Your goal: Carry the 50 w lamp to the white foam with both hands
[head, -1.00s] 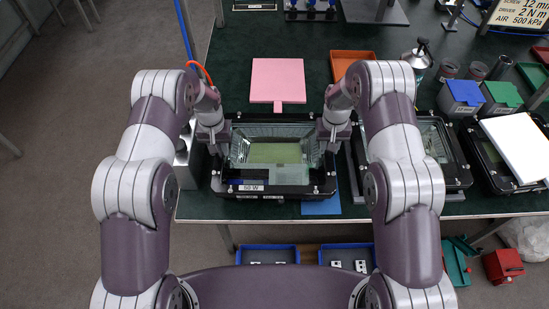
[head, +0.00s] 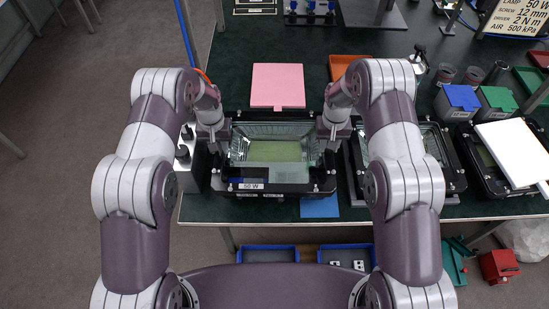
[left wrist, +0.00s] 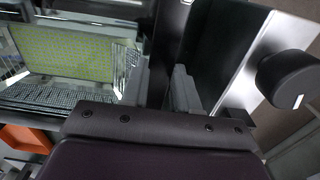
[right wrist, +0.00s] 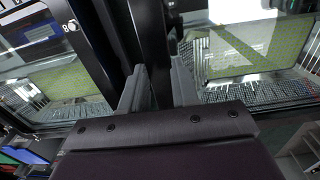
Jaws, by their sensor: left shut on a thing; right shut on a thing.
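The 50 W lamp (head: 275,187) is a black floodlight housing with a glass front, a yellow-green panel inside and a "50 W" label on its near side. My left gripper (head: 224,137) is shut on its left side and my right gripper (head: 329,136) on its right side. The fingertips are partly hidden in the head view. The lamp's panel also shows in the left wrist view (left wrist: 75,50) and in the right wrist view (right wrist: 240,52). A white flat slab (head: 515,152), perhaps the white foam, lies over another black housing at the right.
A pink pad (head: 277,85) lies behind the lamp and a blue pad (head: 319,207) at the table's front edge. Another floodlight housing (head: 440,165) stands close on the right. A grey box with black knobs (head: 190,165) is close on the left. Lidded boxes (head: 458,100) stand behind right.

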